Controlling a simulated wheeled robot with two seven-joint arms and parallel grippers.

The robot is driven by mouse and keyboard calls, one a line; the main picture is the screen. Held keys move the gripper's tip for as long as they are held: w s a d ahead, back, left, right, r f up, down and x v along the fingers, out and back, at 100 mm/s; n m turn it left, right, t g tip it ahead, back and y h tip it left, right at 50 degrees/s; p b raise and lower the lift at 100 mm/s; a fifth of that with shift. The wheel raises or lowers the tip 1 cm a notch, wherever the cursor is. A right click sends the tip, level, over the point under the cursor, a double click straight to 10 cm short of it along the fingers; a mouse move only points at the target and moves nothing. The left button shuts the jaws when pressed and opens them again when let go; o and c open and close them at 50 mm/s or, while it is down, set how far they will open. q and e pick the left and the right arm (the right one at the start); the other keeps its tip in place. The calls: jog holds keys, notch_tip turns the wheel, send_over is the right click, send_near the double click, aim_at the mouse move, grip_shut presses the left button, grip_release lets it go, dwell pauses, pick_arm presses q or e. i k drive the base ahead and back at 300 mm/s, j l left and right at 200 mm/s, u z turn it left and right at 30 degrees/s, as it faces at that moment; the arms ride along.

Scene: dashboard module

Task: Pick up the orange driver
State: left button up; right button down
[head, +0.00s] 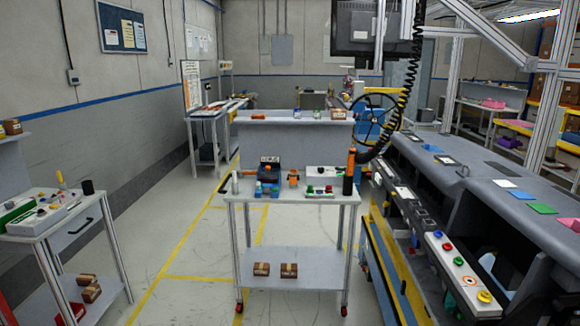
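The orange driver (351,163) appears as an upright tool with an orange upper part and a black lower part. It is at the right end of the small cart (252,197). A black coiled cable (408,85) comes down from above and ends close to the driver's top. I cannot tell whether the driver touches the cart top or hangs just above or behind it. Neither of my grippers is in view.
The dashboard module (480,200) stands along the right. Another table (45,225) is at the left. Open floor (185,270) lies between that table and the cart.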

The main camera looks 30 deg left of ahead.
aim_at(350, 162)
jog(key=u, duration=0.5)
jog(key=i+j, duration=0.2)
jog(key=i, duration=0.3)
jog(key=i+j+z, duration=0.1)
jog(key=i, duration=0.45)
jog(key=i+j, duration=0.35)
jog(key=i, duration=0.15)
jog(key=i+j, duration=0.25)
jog(key=i, duration=0.25)
jog(key=i+l+z, duration=0.05)
